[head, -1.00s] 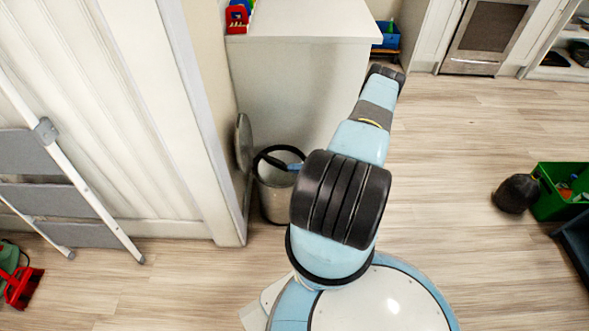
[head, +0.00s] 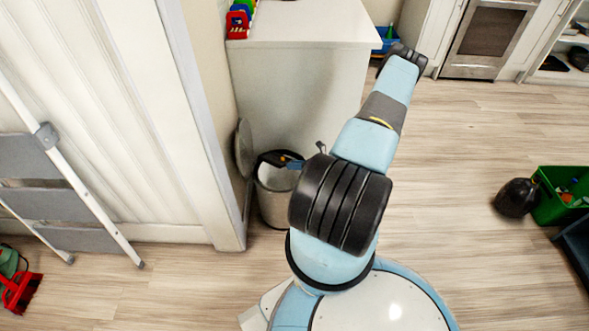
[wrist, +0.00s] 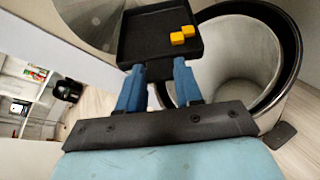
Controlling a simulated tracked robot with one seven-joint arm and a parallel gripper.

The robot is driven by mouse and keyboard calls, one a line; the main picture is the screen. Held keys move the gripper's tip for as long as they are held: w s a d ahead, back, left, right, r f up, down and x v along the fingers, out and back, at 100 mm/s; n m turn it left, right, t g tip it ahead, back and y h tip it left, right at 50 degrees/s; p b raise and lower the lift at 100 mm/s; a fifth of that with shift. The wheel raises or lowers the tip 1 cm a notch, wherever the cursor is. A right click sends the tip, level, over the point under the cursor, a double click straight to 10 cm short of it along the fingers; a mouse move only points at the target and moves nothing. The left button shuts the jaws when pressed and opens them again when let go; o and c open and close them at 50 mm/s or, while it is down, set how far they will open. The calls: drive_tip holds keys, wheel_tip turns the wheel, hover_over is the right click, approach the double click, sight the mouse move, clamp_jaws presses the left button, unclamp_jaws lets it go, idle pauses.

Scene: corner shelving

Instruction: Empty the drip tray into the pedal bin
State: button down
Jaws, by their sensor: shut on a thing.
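The drip tray (wrist: 137,42) is a black square tray with a raised rim and a short handle. Two yellow cubes (wrist: 177,38) sit in it toward its right side. My gripper (wrist: 158,72) is shut on the handle with its blue fingers. The pedal bin (head: 276,203) is a grey cylinder standing open. The wrist view shows its dark rim (wrist: 292,55) and pale inside, with the tray overlapping the rim's left side. In the head view the tray (head: 274,157) shows at the bin's mouth, partly hidden by my arm.
The bin's round lid (head: 244,148) stands raised beside the wall. A white cabinet (head: 300,90) is close behind the bin. A stepladder (head: 60,190) leans at the left. A green crate (head: 562,195) and a black bag (head: 516,197) are at the right. The floor between is clear.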

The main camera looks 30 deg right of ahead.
wheel_tip(320, 180, up, 4)
drive_tip(key=n+h, duration=0.1)
drive_tip(key=n, duration=0.1)
drive_tip(key=n+h, duration=0.1)
drive_tip(key=n, duration=0.1)
drive_tip(key=shift+r+t+h, duration=0.25)
drive_tip(key=shift+t+h, duration=0.05)
drive_tip(key=shift+t, duration=0.1)
drive_tip(key=shift+f, duration=0.1)
drive_tip(key=shift+w+d+f, duration=0.3)
drive_tip(key=shift+d+f, duration=0.1)
drive_tip(key=shift+f, duration=0.3)
drive_tip(key=shift+w+d+f, duration=0.35)
drive_tip(key=shift+f, duration=0.35)
drive_tip(key=shift+w+d+f, duration=0.3)
drive_tip(key=shift+d+f, duration=0.1)
drive_tip(key=shift+f, duration=0.3)
drive_tip(key=shift+w+d+m+g+y, duration=0.15)
drive_tip(key=shift+m+y, duration=0.25)
drive_tip(key=shift+m, duration=0.2)
drive_tip(key=shift+s+d+m+g+y, duration=0.15)
drive_tip(key=shift+m+y, duration=0.25)
drive_tip(key=shift+m, duration=0.2)
drive_tip(key=shift+w, duration=0.1)
drive_tip(key=shift+d+f+m+y, duration=0.15)
drive_tip(key=shift+m+y, duration=0.55)
drive_tip(key=shift+m, duration=0.5)
